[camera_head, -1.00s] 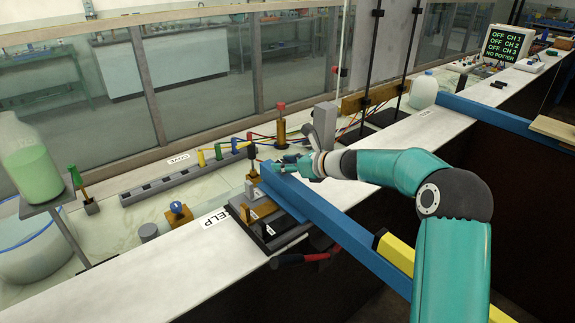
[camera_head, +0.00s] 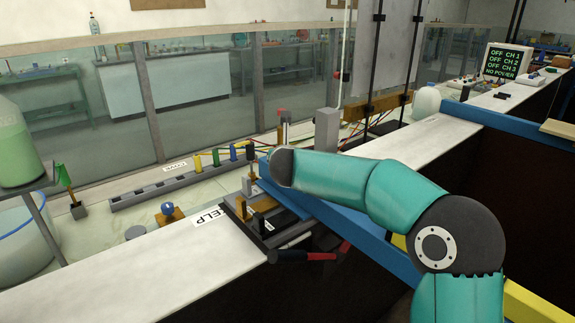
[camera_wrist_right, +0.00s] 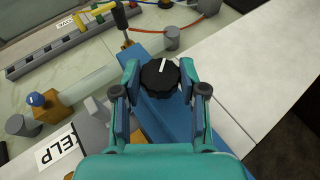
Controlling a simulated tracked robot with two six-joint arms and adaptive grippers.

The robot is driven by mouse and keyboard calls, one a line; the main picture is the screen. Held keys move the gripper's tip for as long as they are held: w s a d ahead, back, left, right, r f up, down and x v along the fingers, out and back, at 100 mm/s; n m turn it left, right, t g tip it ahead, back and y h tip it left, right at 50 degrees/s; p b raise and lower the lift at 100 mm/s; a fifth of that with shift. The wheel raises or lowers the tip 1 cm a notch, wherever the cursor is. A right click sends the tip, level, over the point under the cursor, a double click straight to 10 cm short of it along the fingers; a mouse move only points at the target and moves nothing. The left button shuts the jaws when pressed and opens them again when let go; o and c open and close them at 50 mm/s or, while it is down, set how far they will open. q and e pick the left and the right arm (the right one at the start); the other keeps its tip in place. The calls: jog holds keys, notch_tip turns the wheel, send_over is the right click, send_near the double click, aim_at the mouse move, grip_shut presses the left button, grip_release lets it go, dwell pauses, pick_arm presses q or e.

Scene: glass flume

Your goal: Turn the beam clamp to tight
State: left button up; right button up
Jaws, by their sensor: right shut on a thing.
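The clamp knob, a black ribbed knob (camera_wrist_right: 160,78) with a white pointer line, sits on the blue beam (camera_wrist_right: 152,118) in the right wrist view. Its line points towards the top of that picture, tilted slightly right. My right gripper (camera_wrist_right: 159,70) is shut on the knob, with one finger on each side. In the head view, my teal right arm covers the gripper and knob, while the blue beam (camera_head: 294,202) shows beside the arm. No tight or loose marking is readable. My left gripper is not in view.
A black upright post (camera_wrist_right: 119,16) stands near the knob, with a grey cylinder (camera_wrist_right: 171,37) beside it. A red-handled lever (camera_head: 322,257) hangs below the bench edge. A grey rail with coloured plugs (camera_head: 175,186) lies behind. The white ledge (camera_head: 130,275) is mostly clear.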

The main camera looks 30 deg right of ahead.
jog(key=shift+w+a+f+m+g+h, duration=0.15)
jog(key=shift+a+m+g+h, duration=0.15)
jog(key=shift+m+h, duration=0.2)
jog(key=shift+m+g+h, duration=0.7)
jog(key=shift+m+h, duration=0.2)
jog(key=shift+w+a+r+m+g+h+p, duration=0.15)
jog(key=shift+r+m+g+h+p, duration=0.1)
jog(key=shift+m+g+h+p, duration=0.55)
jog(key=m+g+p, duration=0.1)
jog(key=p, duration=0.1)
jog(key=m+g+h+p, duration=0.1)
jog(key=m+g+p, duration=0.1)
jog(key=p, duration=0.1)
jog(key=m+g+h+p, duration=0.1)
jog(key=m+g+p, duration=0.1)
jog(key=p, duration=0.1)
jog(key=shift+w+r, duration=0.25)
jog(key=shift+f+m+g+p, duration=0.3)
jog(key=shift+m+g+p, duration=0.25)
jog(key=shift+p, duration=0.25)
jog(key=o, duration=1.1)
jog(key=shift+o, duration=0.2)
